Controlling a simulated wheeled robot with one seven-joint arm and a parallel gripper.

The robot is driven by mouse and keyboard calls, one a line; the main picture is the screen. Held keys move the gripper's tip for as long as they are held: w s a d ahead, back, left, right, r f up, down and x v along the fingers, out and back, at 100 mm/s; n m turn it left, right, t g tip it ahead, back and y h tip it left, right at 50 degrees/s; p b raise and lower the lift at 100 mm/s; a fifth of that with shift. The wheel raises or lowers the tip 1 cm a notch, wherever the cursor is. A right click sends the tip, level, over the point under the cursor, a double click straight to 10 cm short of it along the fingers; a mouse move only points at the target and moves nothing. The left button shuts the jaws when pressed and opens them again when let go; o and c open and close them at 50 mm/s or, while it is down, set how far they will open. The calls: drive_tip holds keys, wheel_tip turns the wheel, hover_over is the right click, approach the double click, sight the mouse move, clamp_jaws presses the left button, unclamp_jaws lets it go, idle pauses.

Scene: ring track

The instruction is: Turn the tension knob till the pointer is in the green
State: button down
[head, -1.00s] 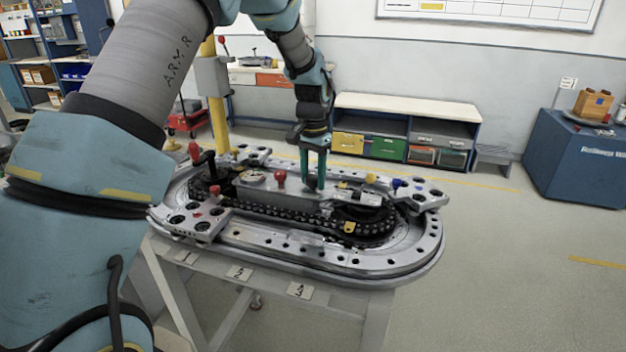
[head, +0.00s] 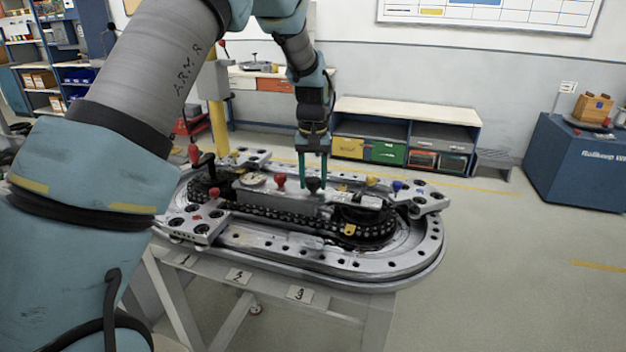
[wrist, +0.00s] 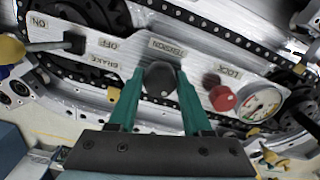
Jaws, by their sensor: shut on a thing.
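The black tension knob (wrist: 160,79) is beside the TENSION label in the wrist view, and it also shows in the head view (head: 314,186). My gripper (wrist: 160,74) has its green fingers shut on the knob, one on each side; it points down over the track in the head view (head: 314,176). The round gauge (wrist: 259,104) is at the right of the same plate, and at the plate's left end in the head view (head: 254,180). Its face has coloured bands, but I cannot tell where its pointer stands.
A red lock knob (wrist: 222,98) stands between the tension knob and the gauge. A yellow-ended brake lever (wrist: 52,46) is on the other side. A chain (head: 270,206) runs round the plate. A blue knob (head: 397,185) stands farther right. The floor right of the track is clear.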

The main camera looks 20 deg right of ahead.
sight(313, 178)
idle(0.3)
drive_tip(key=shift+c, duration=1.6)
unclamp_jaws()
wheel_tip(313, 178, up, 11)
drive_tip(key=b, duration=0.3)
drive_tip(key=shift+f, duration=0.1)
